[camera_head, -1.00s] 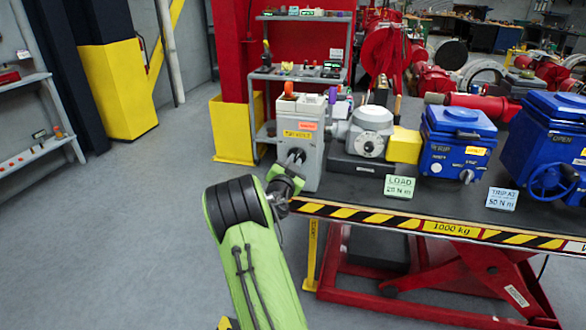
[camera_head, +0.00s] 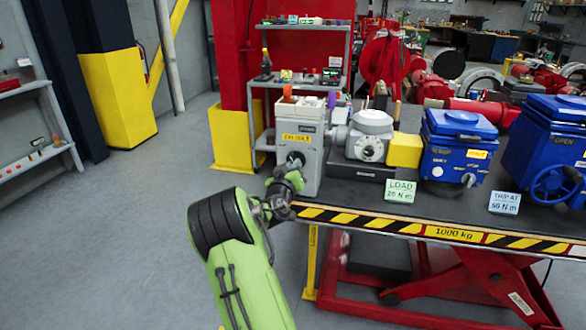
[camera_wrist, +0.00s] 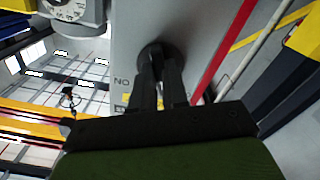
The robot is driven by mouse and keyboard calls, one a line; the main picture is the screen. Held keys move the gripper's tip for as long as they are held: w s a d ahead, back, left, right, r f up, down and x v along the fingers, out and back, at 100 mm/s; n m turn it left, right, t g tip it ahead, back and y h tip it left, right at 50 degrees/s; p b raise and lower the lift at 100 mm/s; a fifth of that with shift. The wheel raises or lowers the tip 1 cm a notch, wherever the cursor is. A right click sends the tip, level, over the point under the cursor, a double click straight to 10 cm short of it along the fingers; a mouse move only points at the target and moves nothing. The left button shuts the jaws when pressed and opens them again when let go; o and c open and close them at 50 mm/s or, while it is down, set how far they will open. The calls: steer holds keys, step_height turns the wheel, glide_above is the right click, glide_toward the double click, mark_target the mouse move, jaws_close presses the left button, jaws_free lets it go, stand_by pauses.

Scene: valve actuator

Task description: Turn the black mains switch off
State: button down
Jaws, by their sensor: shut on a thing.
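The black mains switch (camera_wrist: 152,54) is a round dark knob on the front of a grey cabinet (camera_head: 311,168) at the near left corner of the table. In the wrist view my gripper (camera_wrist: 157,64) has its two dark fingers closed on the knob, one on each side. In the head view my gripper (camera_head: 293,166) is at the cabinet's front, and wrist and fingers hide most of the knob. A yellow label (camera_head: 297,139) is above the knob, with a small dark panel over it. The knob's exact angle is unclear.
A grey actuator (camera_head: 370,135) with a yellow block stands right of the cabinet, then blue actuators (camera_head: 458,145). Small signs (camera_head: 400,192) stand along the striped table edge (camera_head: 390,222). The floor (camera_head: 130,235) at left is clear.

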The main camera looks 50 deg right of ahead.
steer(key=shift+n, duration=1.6)
steer(key=shift+p, duration=0.3)
steer(key=c, duration=1.1)
jaws_free()
steer(key=shift+c, duration=0.2)
steer(key=b+v, duration=0.2)
steer(key=v, duration=1.3)
steer(key=shift+s+a, duration=0.25)
steer(key=shift+a, duration=0.1)
